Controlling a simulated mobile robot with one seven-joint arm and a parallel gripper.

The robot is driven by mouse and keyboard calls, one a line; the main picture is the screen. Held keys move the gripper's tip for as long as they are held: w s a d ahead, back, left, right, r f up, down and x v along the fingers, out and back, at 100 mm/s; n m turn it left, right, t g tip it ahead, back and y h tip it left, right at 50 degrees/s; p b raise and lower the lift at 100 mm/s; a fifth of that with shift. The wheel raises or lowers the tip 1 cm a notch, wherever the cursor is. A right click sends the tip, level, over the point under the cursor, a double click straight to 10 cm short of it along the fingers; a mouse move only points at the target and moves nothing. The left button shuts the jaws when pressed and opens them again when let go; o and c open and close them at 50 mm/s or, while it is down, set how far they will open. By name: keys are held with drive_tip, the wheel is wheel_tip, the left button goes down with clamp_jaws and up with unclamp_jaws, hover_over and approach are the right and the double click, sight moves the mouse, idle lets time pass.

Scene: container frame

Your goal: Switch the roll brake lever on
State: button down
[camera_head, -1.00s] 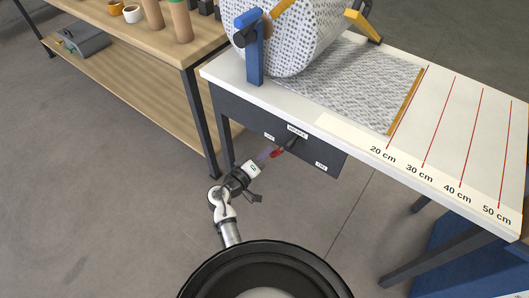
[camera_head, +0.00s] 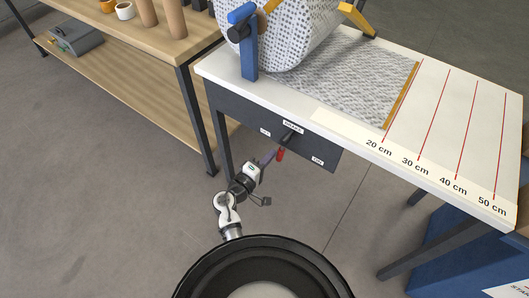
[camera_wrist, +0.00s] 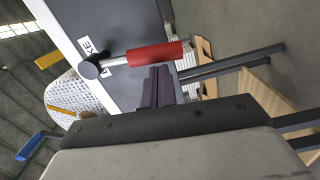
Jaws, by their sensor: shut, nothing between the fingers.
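The roll brake lever has a red handle (camera_head: 280,154) on a dark pivot, mounted on the dark front panel (camera_head: 228,110) below the table top. It hangs downward and slightly left from the pivot, between the left label (camera_head: 265,132) and the ON label (camera_head: 318,160) at the right. My gripper (camera_head: 267,158) is beside the handle on its left. In the wrist view the red handle (camera_wrist: 155,54) lies across the picture, with my shut purple fingers (camera_wrist: 158,88) right against or very near it. I cannot tell whether they touch. Nothing is between the fingers.
A patterned roll (camera_head: 290,35) on a blue stand (camera_head: 249,55) sits on the white table (camera_head: 455,140), its sheet (camera_head: 350,80) unrolled toward the red measuring lines. A wooden shelf unit (camera_head: 150,105) stands at left. Open floor lies below the panel.

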drive_tip(key=d+n, duration=0.1)
drive_tip(key=s+d+n, duration=0.1)
drive_tip(key=shift+s+f+n+p, duration=0.15)
drive_tip(key=shift+f+n+p, duration=0.15)
drive_tip(key=shift+n+p, duration=0.1)
drive_tip(key=shift+s+d+r+n+p, duration=0.1)
drive_tip(key=shift+s+d+n+p, duration=0.1)
drive_tip(key=shift+s+d+n, duration=0.45)
drive_tip(key=shift+s+d+n+p, duration=0.15)
drive_tip(key=shift+s+d+n, duration=0.2)
drive_tip(key=shift+d+n, duration=0.5)
drive_tip(key=shift+a, duration=0.1)
